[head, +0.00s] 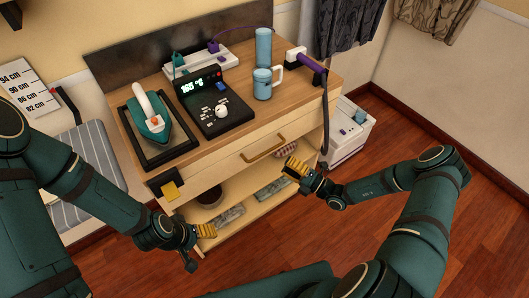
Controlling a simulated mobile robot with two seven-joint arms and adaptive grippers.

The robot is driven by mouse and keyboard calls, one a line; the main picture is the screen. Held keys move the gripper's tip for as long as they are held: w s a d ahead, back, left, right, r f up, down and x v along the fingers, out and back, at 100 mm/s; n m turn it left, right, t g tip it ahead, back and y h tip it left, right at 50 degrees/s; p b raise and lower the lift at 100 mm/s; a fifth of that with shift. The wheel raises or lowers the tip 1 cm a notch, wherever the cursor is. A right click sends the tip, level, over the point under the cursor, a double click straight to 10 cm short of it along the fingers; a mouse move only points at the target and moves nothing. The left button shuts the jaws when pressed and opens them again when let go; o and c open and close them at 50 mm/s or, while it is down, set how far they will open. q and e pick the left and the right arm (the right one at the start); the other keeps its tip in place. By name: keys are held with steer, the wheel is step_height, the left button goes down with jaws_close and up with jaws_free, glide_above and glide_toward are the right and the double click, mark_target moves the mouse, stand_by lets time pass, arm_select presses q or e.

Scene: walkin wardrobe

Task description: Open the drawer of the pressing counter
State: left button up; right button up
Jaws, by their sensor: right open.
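The wooden pressing counter (236,132) stands in the middle of the view. Its drawer (225,165) has a pale wooden front, which looks flush with the counter. A brass bar handle (264,149) is fixed to that front. My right gripper (292,166) is open, with yellow fingertips, just right of and a little below the handle, apart from it in the picture. My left gripper (207,231) is low, in front of the counter's lower left shelf. Its yellow fingers show, but their gap is unclear.
On the counter top are a green iron (153,130) on a dark tray, a black control panel (213,106), a blue mug (263,84) and a blue cylinder (263,47). A dark hose (325,110) hangs at the right corner. A white unit (348,130) stands to the right.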

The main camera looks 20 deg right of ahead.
mark_target(265, 152)
steer(key=x, duration=0.9)
steer(key=shift+w+a+b, duration=0.15)
steer(key=shift+a+b, duration=0.05)
steer(key=shift+b, duration=0.2)
jaws_close()
